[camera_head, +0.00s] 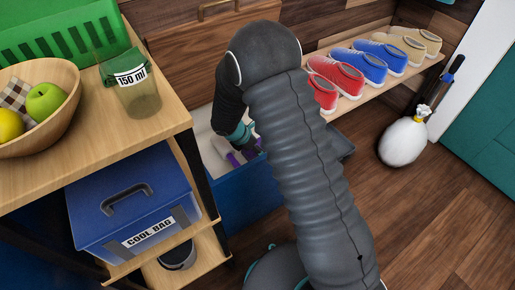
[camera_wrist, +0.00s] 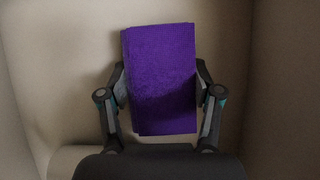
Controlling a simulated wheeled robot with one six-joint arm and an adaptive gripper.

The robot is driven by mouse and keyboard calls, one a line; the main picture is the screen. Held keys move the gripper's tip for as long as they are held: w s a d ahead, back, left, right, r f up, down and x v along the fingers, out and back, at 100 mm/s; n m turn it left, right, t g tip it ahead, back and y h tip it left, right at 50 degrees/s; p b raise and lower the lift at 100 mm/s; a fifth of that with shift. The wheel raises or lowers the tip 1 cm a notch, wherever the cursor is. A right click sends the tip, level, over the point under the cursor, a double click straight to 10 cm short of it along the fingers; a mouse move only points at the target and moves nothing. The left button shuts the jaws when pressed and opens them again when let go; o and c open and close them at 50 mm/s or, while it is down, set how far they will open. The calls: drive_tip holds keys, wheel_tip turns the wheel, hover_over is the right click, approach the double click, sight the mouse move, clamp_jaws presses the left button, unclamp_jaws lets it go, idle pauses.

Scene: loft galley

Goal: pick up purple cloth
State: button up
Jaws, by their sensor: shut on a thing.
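The purple cloth (camera_wrist: 160,70) is a folded rectangle and fills the space between my fingers in the wrist view. My gripper (camera_wrist: 160,88) is shut on its two long sides, with one finger against each. In the head view my gripper (camera_head: 246,143) reaches down into an open blue container with a pale inside (camera_head: 240,200). Only small purple bits of the cloth show there, as my arm hides most of it. I cannot tell whether the cloth is clear of the container's floor.
Pale walls stand close on both sides in the wrist view. A wooden counter with a fruit bowl (camera_head: 72,126) and a measuring cup (camera_head: 136,92) is at left, above a blue cool bag (camera_head: 130,205). A shoe shelf (camera_head: 350,101) is behind right.

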wheel_tip(320, 180, up, 10)
drive_tip(key=shift+r+p, duration=0.25)
drive_tip(key=shift+p, duration=0.6)
